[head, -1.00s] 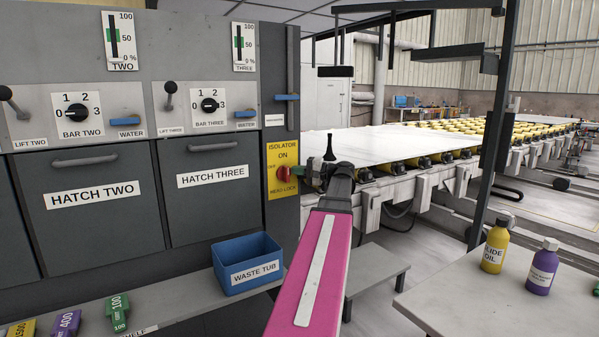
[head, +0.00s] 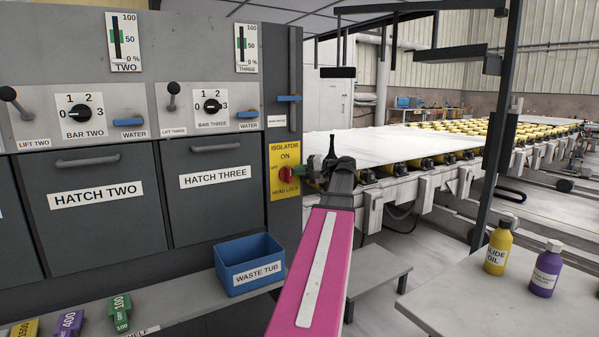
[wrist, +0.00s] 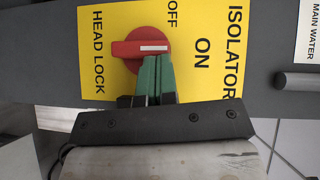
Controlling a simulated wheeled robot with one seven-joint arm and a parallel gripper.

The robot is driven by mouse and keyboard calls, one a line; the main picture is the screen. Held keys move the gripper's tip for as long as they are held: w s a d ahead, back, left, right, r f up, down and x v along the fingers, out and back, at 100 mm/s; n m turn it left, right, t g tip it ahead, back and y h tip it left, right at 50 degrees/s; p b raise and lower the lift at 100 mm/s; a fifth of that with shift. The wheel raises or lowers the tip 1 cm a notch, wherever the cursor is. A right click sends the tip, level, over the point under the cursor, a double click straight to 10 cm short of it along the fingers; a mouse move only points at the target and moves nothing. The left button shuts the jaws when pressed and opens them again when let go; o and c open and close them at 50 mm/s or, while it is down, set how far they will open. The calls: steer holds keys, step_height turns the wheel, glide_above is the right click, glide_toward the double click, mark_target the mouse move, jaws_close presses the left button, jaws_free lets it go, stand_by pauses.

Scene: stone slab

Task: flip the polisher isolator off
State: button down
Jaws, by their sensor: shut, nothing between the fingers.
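The yellow isolator plate (head: 284,152) is on the right end of the grey panel, with ON at its top and OFF at its left. Its red rotary handle (head: 287,175) is upright. In the wrist view the handle (wrist: 128,49) lies lengthwise, its white mark pointing toward ON. My gripper (head: 300,173) is at the handle's right side in the head view. In the wrist view my gripper's green fingers (wrist: 156,60) are shut with nothing between them. Their tips overlap the handle's edge near its white-marked end; I cannot tell whether they touch.
A blue waste tub (head: 249,264) stands on the shelf below. The slab conveyor (head: 420,150) is behind my arm. Two bottles stand on a table (head: 450,310) at right.

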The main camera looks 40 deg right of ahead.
mark_target(281, 177)
steer(key=shift+a+r+n+g+h, duration=0.2)
steer(key=shift+n+g+h, duration=0.1)
steer(key=shift+n, duration=0.1)
steer(key=a+n+g+h, duration=0.1)
steer(key=h, duration=0.1)
steer(key=r+n+g+h, duration=0.1)
steer(key=n+h, duration=0.1)
steer(key=shift+w+a, duration=0.1)
steer(key=shift+a, duration=0.3)
steer(key=n+h, duration=0.1)
steer(key=a+n+g+h, duration=0.1)
steer(key=h, duration=0.1)
steer(key=shift+a, duration=0.25)
steer(key=shift+w+a+f+n+g+h, duration=0.2)
steer(key=shift+n+h, duration=0.25)
steer(key=shift+h, duration=0.35)
steer(key=shift+s+a+r+n+g+h, duration=0.1)
steer(key=shift+a+n+h, duration=0.3)
steer(key=shift+h, duration=0.4)
steer(key=shift+w+a+f, duration=0.1)
steer(key=shift+f, duration=0.05)
